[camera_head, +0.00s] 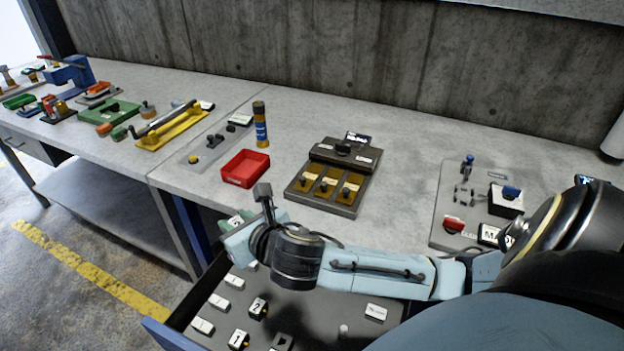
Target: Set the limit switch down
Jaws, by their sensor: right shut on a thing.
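My right arm reaches in from the right over the open drawer, and its right gripper (264,212) is at the drawer's back edge, in front of the bench. A small dark grey block (263,190) stands up at the gripper; it appears to be the limit switch, but its shape is hard to make out. The gripper is shut on it. The wrist hides most of the jaws and whatever lies directly below them. My left gripper is not in view.
The open drawer (345,300) holds several white numbered labels and small parts.

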